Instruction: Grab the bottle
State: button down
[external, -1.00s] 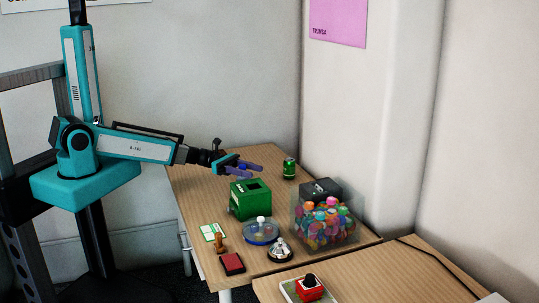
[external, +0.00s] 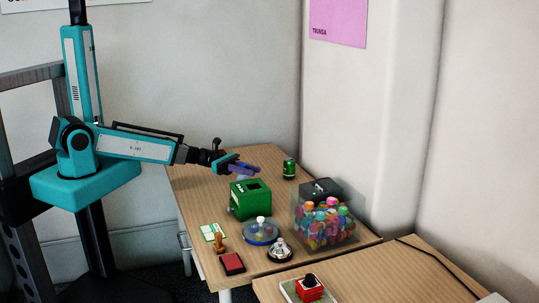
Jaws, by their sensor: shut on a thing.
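My gripper (external: 245,168) is above the far left part of the wooden table, behind the green box. Its purple fingers are closed together on what looks like the small blue bottle. The fingers hide the bottle almost fully, so its shape and whether it touches the table cannot be told. A green can (external: 289,168) stands upright to the right of my gripper, apart from it.
A green box (external: 250,200) stands just in front of my gripper. A clear bin (external: 325,222) of colourful items, a black box (external: 321,189), a round blue dish (external: 261,232), a bell (external: 280,250) and a red pad (external: 232,263) fill the table's front.

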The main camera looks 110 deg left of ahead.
jog(key=shift+r, duration=0.15)
notch_tip(320, 180, up, 10)
jog(key=b, duration=0.1)
jog(key=shift+f, duration=0.2)
dwell(0.4)
dwell(0.5)
